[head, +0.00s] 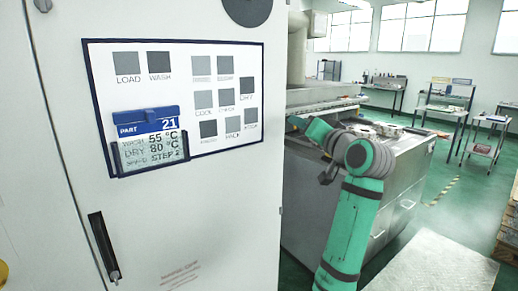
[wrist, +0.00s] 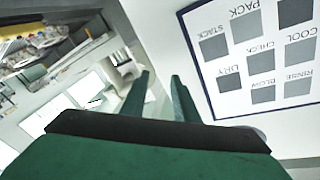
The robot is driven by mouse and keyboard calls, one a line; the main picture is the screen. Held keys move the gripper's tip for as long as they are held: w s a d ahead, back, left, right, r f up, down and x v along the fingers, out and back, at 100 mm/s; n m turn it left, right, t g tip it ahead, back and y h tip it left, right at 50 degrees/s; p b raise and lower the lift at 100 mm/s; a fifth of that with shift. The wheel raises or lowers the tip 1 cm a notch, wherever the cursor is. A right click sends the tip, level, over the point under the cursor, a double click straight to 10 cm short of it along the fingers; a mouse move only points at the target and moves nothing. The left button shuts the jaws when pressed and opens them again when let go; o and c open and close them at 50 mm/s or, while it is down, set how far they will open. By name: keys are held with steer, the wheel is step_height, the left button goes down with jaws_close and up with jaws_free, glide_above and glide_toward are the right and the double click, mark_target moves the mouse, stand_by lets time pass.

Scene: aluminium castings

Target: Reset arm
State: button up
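My arm (head: 350,222) is green with black bands and shows in the head view, bent at the right of the white cabinet. My gripper (wrist: 160,98) shows in the wrist view with its two green fingers apart and nothing between them. In the head view the gripper's fingertips are not clearly visible. The white board (head: 215,135) on the cabinet carries grey squares labelled LOAD, WASH and others. A blue card (head: 147,122) reading PART 21 sits at its lower left above a small display (head: 153,152). The board (wrist: 250,90) also shows upside down in the wrist view.
The white cabinet (head: 180,220) with a dark handle (head: 104,247) fills the left. A steel bench (head: 405,185) with metal parts on top stands behind my arm. Tables and a small trolley (head: 483,150) stand farther right. Green floor lies open between them.

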step_height(320, 180, down, 29)
steer(key=m+h, duration=0.2)
steer(key=h, duration=0.2)
steer(key=s+a+f+h, duration=0.1)
steer(key=s+a+f, duration=0.1)
steer(key=s+f, duration=0.8)
steer(key=s+a+f+h, duration=0.15)
steer(key=s+f, duration=0.45)
steer(key=f, duration=0.8)
steer(key=s+a+f, duration=0.2)
steer(key=s+f, duration=0.1)
steer(key=s, duration=0.4)
steer(key=s+a+f+n+g, duration=0.1)
steer(key=s+f, duration=0.2)
steer(key=s, duration=0.4)
steer(key=s+a+f, duration=0.2)
steer(key=s+f, duration=0.1)
steer(key=s, duration=0.5)
steer(key=s+a+r+n, duration=0.1)
steer(key=s+r, duration=0.2)
steer(key=s, duration=0.8)
steer(key=s+a+r+n, duration=0.2)
steer(key=s+r, duration=0.1)
steer(key=s, duration=0.9)
steer(key=shift+a+n+g, duration=0.3)
